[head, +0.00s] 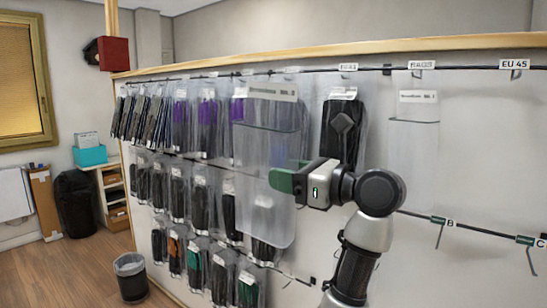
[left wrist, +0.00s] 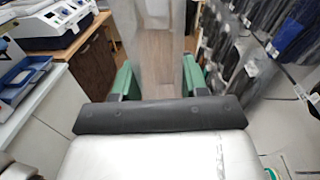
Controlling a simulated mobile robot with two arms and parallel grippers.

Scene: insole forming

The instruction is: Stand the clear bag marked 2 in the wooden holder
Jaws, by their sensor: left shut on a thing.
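A clear bag (head: 264,205) with a printed label strip at its top hangs upright in front of the wall rack in the head view. Its number is too small to read surely. My left gripper (head: 282,180), with green fingers, is shut on the bag's right edge. In the left wrist view the green fingers (left wrist: 157,78) stand on both sides of a blurred, see-through sheet (left wrist: 160,35), which looks like the bag. The wooden holder does not show in either view. My right gripper is not in view.
Rows of bagged dark insoles (head: 205,125) hang on the wall panel (head: 460,160) behind the bag. Another clear bag (head: 413,150) hangs to the right. Empty hooks (head: 530,258) stick out at lower right. A bin (head: 130,278) stands on the floor. Machines (left wrist: 45,22) stand on a counter.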

